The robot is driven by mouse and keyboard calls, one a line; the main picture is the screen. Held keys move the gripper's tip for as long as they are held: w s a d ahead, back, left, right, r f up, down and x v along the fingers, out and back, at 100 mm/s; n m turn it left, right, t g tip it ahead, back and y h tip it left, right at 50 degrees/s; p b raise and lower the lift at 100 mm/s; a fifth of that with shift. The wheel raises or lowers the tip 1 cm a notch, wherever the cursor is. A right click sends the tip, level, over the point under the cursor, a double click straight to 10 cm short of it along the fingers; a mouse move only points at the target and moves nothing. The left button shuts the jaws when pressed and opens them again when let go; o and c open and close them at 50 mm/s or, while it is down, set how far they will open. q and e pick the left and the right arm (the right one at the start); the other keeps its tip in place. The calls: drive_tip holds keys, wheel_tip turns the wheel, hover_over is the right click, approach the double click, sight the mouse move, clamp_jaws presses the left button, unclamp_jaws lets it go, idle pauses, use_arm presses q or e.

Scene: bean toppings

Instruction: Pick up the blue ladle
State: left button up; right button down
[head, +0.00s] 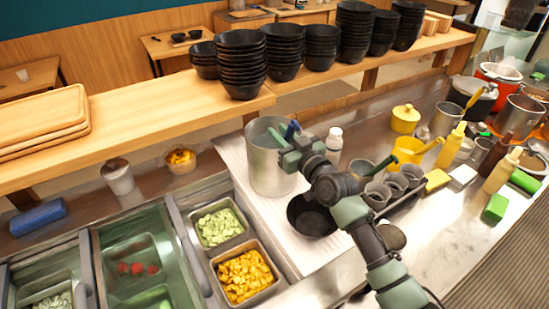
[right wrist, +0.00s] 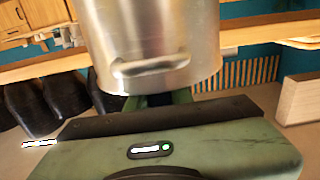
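A large silver pot (head: 268,165) stands on the white ribbed board, and its side with a handle fills the top of the right wrist view (right wrist: 155,35). A short blue piece, which looks like the handle of the blue ladle (head: 292,128), sticks up at the pot's right rim. The rest of the ladle is hidden by the pot and my gripper. My right gripper (head: 290,152) is at the pot's upper right rim, right by the blue handle. Its fingers are too small and covered to show whether they are shut on it. My left gripper is out of view.
A black pan (head: 312,216) sits below my right arm, close to the pot. A white-capped bottle (head: 334,140) and grey cups (head: 378,192) stand to the right. Stacked black bowls (head: 241,62) line the wooden shelf behind. Food trays (head: 243,274) are at front left.

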idle(0.3)
drive_tip(key=shift+r, duration=0.55)
wheel_tip(320, 180, up, 19)
drive_tip(key=b, duration=0.3)
drive_tip(key=s+b, duration=0.1)
drive_tip(key=b, duration=0.1)
drive_tip(key=d+f+t+y+b, duration=0.1)
drive_tip(key=b, duration=0.1)
drive_tip(key=shift+s+d+f+b, duration=0.15)
drive_tip(key=shift+s+f+b, duration=0.15)
drive_tip(key=shift+s, duration=0.1)
idle(0.3)
drive_tip(key=shift+r, duration=0.15)
